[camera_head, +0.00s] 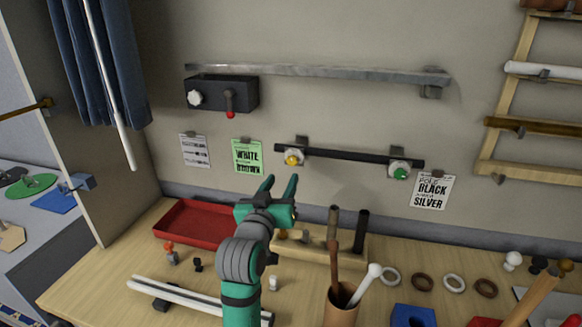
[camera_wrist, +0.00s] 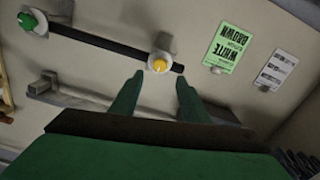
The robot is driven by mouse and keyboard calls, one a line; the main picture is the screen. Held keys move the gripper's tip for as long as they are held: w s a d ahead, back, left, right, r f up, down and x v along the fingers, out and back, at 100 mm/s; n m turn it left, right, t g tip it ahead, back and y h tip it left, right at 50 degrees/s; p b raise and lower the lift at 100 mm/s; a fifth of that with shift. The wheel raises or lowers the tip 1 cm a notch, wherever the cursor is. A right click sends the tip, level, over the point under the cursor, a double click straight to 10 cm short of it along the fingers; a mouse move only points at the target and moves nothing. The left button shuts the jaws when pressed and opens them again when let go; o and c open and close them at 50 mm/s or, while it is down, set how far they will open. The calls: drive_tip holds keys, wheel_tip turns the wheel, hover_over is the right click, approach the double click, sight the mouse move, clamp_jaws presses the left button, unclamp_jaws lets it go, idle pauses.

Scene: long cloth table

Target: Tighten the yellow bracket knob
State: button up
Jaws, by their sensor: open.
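The yellow knob (camera_head: 292,160) sits on the left bracket of a black rod (camera_head: 345,155) fixed to the wall. A green knob (camera_head: 400,173) sits on the rod's right bracket. In the wrist view, which looks upside down, the yellow knob (camera_wrist: 159,65) lies ahead of and between the fingertips, and the green knob (camera_wrist: 33,22) is at the upper left. My gripper (camera_head: 281,185) is open and empty, below and slightly left of the yellow knob and apart from it. Its two green fingers also show in the wrist view (camera_wrist: 158,85).
A grey rail (camera_head: 320,72) and a dark box (camera_head: 235,93) with a red-tipped lever are above the rod. Paper cards hang beside it. On the table are a red tray (camera_head: 200,220), a cup (camera_head: 340,307) holding rods, and several rings.

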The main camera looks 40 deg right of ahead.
sight(292, 162)
drive_tip(key=x, duration=0.8)
drive_tip(key=shift+w+d, duration=0.25)
clamp_jaws()
drive_tip(key=c, duration=1.1)
unclamp_jaws()
